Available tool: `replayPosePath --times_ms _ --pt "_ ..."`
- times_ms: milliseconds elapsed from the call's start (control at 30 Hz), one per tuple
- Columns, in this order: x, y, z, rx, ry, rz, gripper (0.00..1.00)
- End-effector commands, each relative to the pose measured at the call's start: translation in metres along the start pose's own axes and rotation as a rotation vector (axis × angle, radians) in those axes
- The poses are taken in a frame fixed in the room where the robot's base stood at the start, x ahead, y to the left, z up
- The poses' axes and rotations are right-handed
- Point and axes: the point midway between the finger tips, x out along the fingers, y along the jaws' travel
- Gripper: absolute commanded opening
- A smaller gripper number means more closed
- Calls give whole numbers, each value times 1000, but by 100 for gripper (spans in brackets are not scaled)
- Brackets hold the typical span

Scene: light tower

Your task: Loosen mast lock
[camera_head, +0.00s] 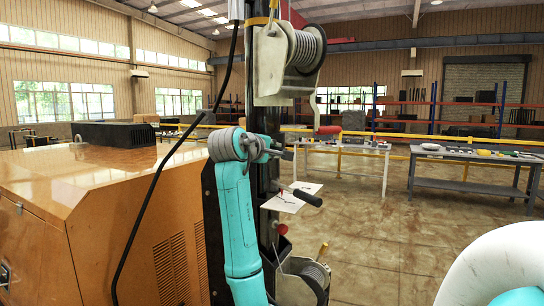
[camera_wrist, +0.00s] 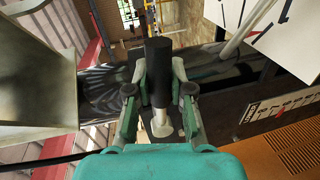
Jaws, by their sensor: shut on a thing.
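The mast (camera_head: 262,105) of the light tower stands upright beside the orange housing. In the wrist view, a black cylindrical handle on a pale metal stem (camera_wrist: 160,118) lies between the fingers of my gripper (camera_wrist: 158,72). I take it to be the mast lock; no label on it shows. My gripper is shut on the black handle (camera_wrist: 158,55), with a finger at each side. In the head view, my gripper (camera_head: 276,153) is at the mast below the upper winch. The handle itself is hidden there, so I cannot tell how far it is turned.
The upper winch (camera_head: 305,50) with a red-gripped crank (camera_head: 328,131) is above my gripper. A black crank handle (camera_head: 307,197) and a lower winch (camera_head: 305,280) are below. The orange housing (camera_head: 110,190) is at left. Worktables (camera_head: 475,168) stand behind; the floor at right is clear.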

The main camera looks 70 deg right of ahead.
Motion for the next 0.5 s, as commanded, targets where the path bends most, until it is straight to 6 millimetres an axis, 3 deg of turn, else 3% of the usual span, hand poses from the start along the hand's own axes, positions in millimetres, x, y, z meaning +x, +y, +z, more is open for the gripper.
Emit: replayPosePath --times_ms 500 --pt "-2 7 -2 -94 -15 2 0"
